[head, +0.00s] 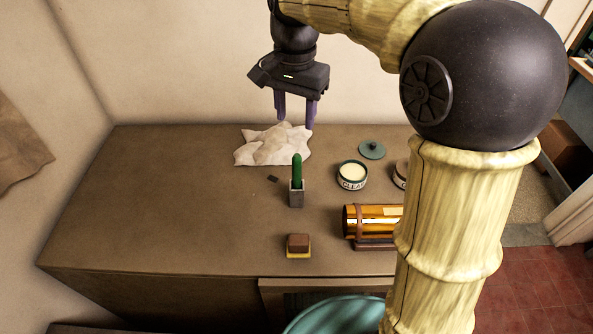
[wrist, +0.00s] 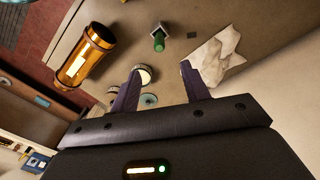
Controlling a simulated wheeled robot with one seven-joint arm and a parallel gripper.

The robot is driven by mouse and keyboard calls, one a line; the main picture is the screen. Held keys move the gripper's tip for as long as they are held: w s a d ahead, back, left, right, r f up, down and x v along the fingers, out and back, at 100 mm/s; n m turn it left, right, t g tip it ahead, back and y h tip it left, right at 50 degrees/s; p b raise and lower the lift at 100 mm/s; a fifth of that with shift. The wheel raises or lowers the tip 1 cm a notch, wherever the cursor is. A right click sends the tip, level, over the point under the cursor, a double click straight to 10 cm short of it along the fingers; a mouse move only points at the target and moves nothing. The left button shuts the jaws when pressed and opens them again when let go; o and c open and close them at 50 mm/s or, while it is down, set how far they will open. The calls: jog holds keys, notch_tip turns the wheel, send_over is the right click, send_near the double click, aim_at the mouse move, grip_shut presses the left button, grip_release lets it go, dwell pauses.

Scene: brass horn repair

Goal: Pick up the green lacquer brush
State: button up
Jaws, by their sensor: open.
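The green lacquer brush (head: 297,170) stands upright in a small grey square holder (head: 296,195) near the middle of the bench, its green end up. It also shows in the wrist view (wrist: 159,43), seen from above in its holder. My gripper (head: 296,122) is open and empty, with two purple fingers pointing down. It hangs in the air above the back of the bench, over the crumpled cloth and behind the brush. In the wrist view the fingers (wrist: 161,80) are spread apart with the brush beyond them.
A crumpled white cloth (head: 272,145) lies behind the brush. A tin (head: 351,175) and a teal lid (head: 372,149) are to the right. A copper-gold cylinder (head: 372,221) rests in a cradle at front right. A brown-and-yellow block (head: 298,245) lies in front. The bench's left side is clear.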

aim_at(296, 156)
jog(key=shift+s, duration=0.15)
notch_tip(296, 156, down, 12)
jog(key=shift+f+p, duration=0.1)
jog(key=shift+p, duration=0.95)
jog(key=shift+w+d+f+p, duration=0.15)
jog(key=shift+f+p, duration=0.4)
jog(key=shift+f, duration=0.75)
jog(key=shift+w+f+p, duration=0.1)
jog(key=shift+f+p, duration=0.45)
jog(key=shift+f, duration=0.75)
grip_shut()
jog(key=shift+r, duration=0.15)
